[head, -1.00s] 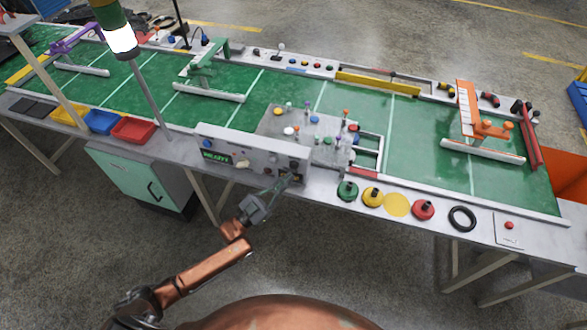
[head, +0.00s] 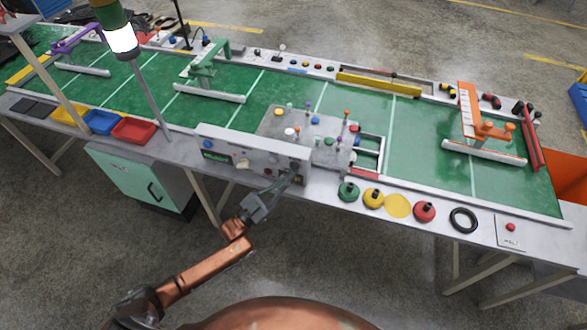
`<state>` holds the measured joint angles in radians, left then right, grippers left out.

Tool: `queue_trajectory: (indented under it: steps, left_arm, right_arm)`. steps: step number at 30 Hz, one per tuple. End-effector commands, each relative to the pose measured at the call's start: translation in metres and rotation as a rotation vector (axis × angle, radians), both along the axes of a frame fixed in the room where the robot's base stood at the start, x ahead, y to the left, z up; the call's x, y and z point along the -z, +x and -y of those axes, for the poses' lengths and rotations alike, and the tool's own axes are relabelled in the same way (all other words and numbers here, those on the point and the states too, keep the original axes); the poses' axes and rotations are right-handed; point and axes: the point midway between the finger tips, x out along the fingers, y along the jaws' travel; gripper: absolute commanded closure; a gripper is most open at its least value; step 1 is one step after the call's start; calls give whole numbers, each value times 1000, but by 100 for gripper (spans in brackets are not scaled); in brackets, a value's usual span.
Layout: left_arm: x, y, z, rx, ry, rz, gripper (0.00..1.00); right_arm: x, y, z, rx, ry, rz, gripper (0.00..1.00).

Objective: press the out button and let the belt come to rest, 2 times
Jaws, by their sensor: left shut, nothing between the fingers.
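The grey control box (head: 222,140) stands at the front edge of the green belt table. Its small display (head: 215,157) is lit green, with text too small to read now. A pale knob (head: 243,163) sits beside the display. Buttons are at the box's right end; I cannot read which is the out button, and my gripper partly covers that area. My left gripper (head: 291,179) is shut and empty, its tips at or very near the lower right of the box front. I cannot tell if they touch a button. The green belt (head: 420,135) runs behind. My right gripper is not in view.
A grey plate with several coloured pegs (head: 270,122) lies behind the box. Green (head: 348,191), yellow (head: 373,197) and red (head: 424,211) knobs, a black ring (head: 463,219) and a red button on a white plate (head: 510,227) line the front edge. Trays (head: 134,130) are left.

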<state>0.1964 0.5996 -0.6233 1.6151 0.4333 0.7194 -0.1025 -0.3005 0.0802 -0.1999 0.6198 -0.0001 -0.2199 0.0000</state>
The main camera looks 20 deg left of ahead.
Motion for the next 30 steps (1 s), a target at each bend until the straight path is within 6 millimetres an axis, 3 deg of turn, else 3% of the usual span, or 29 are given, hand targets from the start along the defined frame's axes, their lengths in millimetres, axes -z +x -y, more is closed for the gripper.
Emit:
queue_trajectory:
  steps: [30]
  left_arm:
    - [0, 8, 0, 0, -1, -1, 100]
  right_arm:
    - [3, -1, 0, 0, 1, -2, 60]
